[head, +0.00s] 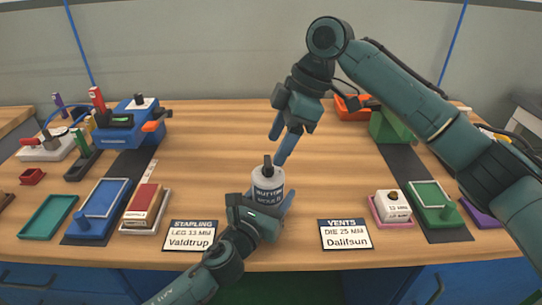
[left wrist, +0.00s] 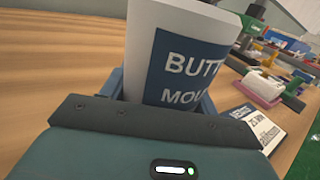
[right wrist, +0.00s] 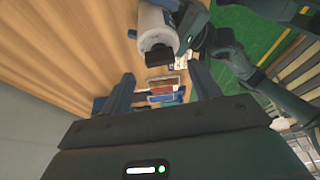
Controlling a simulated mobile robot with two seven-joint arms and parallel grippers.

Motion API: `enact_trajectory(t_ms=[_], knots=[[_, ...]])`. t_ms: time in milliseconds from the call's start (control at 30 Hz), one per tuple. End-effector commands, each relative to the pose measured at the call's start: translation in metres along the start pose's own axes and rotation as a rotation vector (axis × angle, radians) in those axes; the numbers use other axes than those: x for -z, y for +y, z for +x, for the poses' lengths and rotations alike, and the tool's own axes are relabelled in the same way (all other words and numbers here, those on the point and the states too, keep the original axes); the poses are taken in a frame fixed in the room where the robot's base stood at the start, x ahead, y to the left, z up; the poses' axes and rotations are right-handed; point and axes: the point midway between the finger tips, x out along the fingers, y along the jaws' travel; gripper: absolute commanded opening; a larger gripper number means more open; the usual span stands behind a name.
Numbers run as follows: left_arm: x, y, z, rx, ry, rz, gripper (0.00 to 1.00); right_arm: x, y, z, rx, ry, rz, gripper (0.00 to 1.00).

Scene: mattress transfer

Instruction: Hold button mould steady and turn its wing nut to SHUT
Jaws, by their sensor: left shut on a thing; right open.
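The button mould (head: 268,185) is a white cylinder with a blue label, standing upright near the front middle of the table. A dark wing nut (head: 267,162) sits on its top; I cannot read its setting. My left gripper (head: 269,207) is shut around the mould's lower body. In the left wrist view the labelled mould (left wrist: 190,55) sits between its fingers. My right gripper (head: 281,147) is open and empty, just above and behind the wing nut. In the right wrist view the dark nut (right wrist: 158,57) lies beyond the fingertips, apart from them.
Blue (head: 97,210) and green (head: 436,205) trays, a red block (head: 143,202) and a pink-based white block (head: 392,206) flank the middle.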

Motion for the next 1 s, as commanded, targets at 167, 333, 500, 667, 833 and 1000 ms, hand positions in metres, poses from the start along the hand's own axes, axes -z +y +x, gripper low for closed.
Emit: enact_trajectory(t_ms=[167,333,500,667,833,1000], knots=[[-0.003,0.0,0.001,0.001,-0.005,0.0,0.16,0.0,0.0,0.029,0.001,-0.001,0.001,0.62],[-0.003,0.0,0.001,0.001,-0.006,0.0,0.16,0.0,0.0,0.042,0.0,0.0,0.001,0.62],[-0.003,0.0,0.001,0.001,-0.005,0.0,0.16,0.0,0.0,0.045,-0.001,0.0,0.001,0.62],[-0.003,0.0,0.001,0.001,-0.005,0.0,0.16,0.0,0.0,0.045,-0.001,0.0,0.001,0.61],[-0.003,0.0,0.001,0.001,-0.005,0.0,0.16,0.0,0.0,0.045,-0.001,0.0,0.001,0.47],[-0.003,0.0,0.001,0.001,-0.005,0.0,0.16,0.0,0.0,0.044,-0.001,0.0,0.001,0.33]])
